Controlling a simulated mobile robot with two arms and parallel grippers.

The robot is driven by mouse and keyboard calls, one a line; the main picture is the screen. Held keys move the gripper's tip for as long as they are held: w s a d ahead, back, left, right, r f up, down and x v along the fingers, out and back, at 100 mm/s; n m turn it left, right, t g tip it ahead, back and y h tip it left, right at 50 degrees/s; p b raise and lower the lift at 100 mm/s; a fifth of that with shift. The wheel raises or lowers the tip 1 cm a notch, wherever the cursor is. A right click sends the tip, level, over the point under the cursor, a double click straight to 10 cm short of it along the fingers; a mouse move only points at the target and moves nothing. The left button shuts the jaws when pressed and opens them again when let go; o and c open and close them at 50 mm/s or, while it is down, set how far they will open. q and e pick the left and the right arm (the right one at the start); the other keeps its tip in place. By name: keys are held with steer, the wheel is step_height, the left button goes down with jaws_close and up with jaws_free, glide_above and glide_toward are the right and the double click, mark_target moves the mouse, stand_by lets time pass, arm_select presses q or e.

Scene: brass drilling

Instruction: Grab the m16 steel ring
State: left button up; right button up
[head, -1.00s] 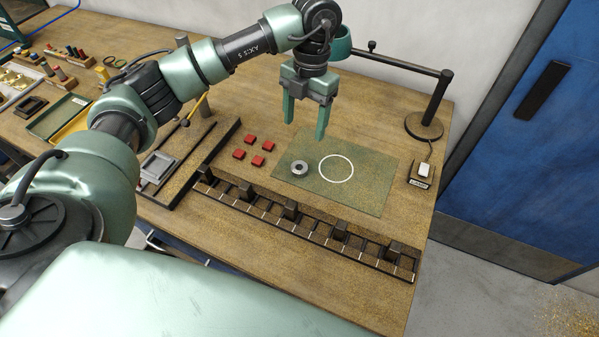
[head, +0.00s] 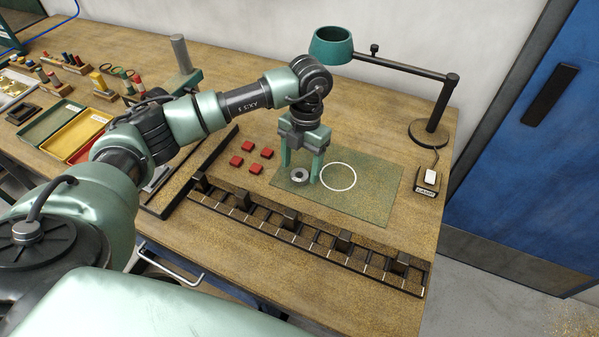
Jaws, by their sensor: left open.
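A grey steel ring (head: 300,176) lies flat on the left part of the green mat (head: 372,196), to the left of the white circle (head: 338,177) drawn there. My left gripper (head: 301,173) is open and low over the mat, pointing down. In the picture its fingers stand on either side of the ring's far edge. I cannot tell whether they touch the ring or the mat. My right gripper is not in view.
Several red blocks (head: 250,158) lie left of the mat. A black slotted rack (head: 305,240) runs along its near side. A lamp (head: 332,46) stands behind, with a small switch (head: 428,180) at right. Trays (head: 52,122) are at far left.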

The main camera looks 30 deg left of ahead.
arm_select(q)
steer(key=shift+s+f, duration=0.1)
steer(key=shift+f, duration=0.85)
jaws_close()
steer(key=shift+r, duration=0.1)
